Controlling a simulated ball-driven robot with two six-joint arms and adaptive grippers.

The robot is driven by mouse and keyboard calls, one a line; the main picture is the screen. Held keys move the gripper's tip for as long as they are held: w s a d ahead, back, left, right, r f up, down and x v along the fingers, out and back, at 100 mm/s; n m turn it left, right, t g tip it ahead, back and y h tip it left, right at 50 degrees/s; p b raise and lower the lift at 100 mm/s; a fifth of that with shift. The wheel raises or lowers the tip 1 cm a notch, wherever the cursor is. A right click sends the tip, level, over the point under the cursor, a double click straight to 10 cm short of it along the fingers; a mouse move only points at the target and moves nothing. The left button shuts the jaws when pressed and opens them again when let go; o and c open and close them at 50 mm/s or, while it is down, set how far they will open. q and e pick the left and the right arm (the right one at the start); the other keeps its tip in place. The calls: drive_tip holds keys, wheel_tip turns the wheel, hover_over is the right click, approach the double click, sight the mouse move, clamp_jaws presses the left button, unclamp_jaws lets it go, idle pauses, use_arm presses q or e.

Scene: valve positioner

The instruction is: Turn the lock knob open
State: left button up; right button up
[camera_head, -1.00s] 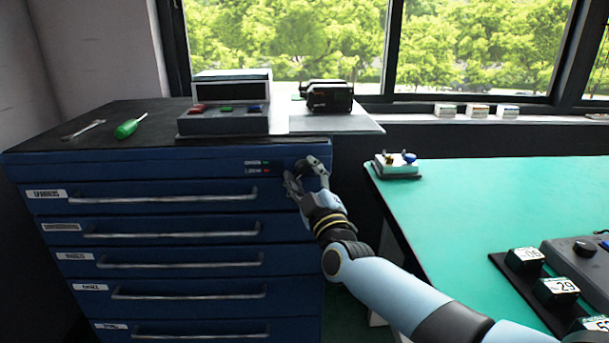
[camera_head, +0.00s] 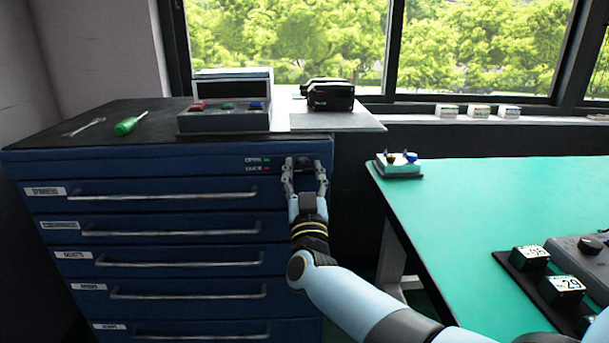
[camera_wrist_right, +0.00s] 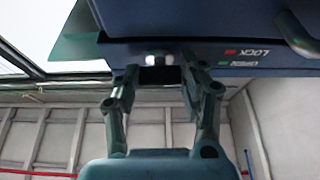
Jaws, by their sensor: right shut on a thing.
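The blue drawer cabinet (camera_head: 150,155) stands at left, with OPEN and LOCK labels beside green and red marks on its top panel. My right gripper (camera_head: 304,164) is at that panel, just right of the labels, and is shut on the lock knob. In the right wrist view, the gripper's two fingers (camera_wrist_right: 158,72) close in on the knob (camera_wrist_right: 157,59), a small piece with bright spots at the panel's edge. In the head view the fingers mostly hide the knob, so its angle cannot be read. My left gripper is not in view.
Long drawer handles (camera_head: 165,194) lie left of and below the gripper. A control box (camera_head: 225,121), a black device (camera_head: 328,95) and a green screwdriver (camera_head: 128,126) are on the cabinet top. A green table (camera_head: 460,200) stands at right, across a gap.

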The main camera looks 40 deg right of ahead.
drive_tip(key=m+g+h, duration=0.1)
drive_tip(key=m, duration=0.2)
drive_tip(key=m+g+h, duration=0.1)
drive_tip(key=m, duration=0.3)
drive_tip(key=shift+a+h, duration=0.15)
drive_tip(key=shift+h, duration=0.15)
drive_tip(key=m+g, duration=0.1)
drive_tip(key=m, duration=0.2)
drive_tip(key=m+g+h, duration=0.1)
drive_tip(key=m+g, duration=0.1)
drive_tip(key=m, duration=0.1)
drive_tip(key=shift+w+h, duration=0.1)
drive_tip(key=shift+h, duration=0.2)
drive_tip(key=shift+m, duration=0.3)
drive_tip(key=o, duration=1.2)
drive_tip(key=shift+c, duration=0.2)
wheel_tip(320, 180, up, 10)
drive_tip(key=shift+c, duration=0.2)
